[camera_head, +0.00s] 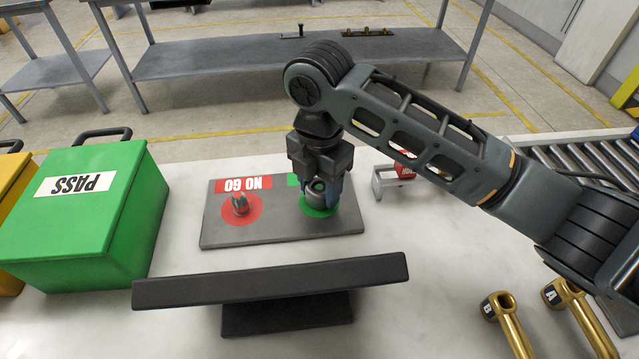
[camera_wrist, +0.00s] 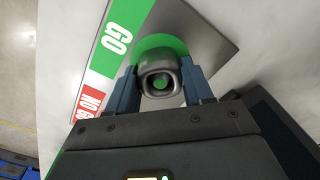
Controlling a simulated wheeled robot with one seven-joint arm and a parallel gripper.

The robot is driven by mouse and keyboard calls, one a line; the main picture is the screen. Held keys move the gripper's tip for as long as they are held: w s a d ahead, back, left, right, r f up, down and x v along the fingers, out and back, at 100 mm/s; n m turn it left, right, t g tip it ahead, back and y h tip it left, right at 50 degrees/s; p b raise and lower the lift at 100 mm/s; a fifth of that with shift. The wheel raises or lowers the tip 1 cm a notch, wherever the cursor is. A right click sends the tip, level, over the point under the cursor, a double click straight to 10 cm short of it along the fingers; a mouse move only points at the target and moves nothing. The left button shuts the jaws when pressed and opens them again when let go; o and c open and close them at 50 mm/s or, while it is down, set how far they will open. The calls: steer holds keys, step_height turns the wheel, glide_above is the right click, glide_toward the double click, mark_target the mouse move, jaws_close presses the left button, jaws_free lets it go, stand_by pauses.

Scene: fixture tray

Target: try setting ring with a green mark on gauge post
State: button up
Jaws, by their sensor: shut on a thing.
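My gripper (camera_head: 322,188) points down over the green GO spot of the grey gauge plate (camera_head: 281,233). In the wrist view its two blue fingers (camera_wrist: 160,88) are shut on a grey metal ring (camera_wrist: 147,76), one on each side. Green shows inside the ring's hole; I cannot tell if it is the post's tip or the green disc (camera_wrist: 172,43) beyond. The ring (camera_head: 315,197) is partly hidden by my fingers in the head view. The GO post is hidden, so how far the ring sits around it is unclear. The NO GO post (camera_head: 240,204) stands bare on its red disc.
A green PASS box (camera_head: 95,225) stands left of the plate, with a yellow box (camera_head: 10,205) beyond it. A dark bar (camera_head: 275,282) lies in front. A small grey bracket with a red part (camera_head: 390,182) is to the right. Brass handles marked A and B are at lower right.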

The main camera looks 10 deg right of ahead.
steer(key=shift+r+p, duration=2.75)
steer(key=shift+r, duration=0.7)
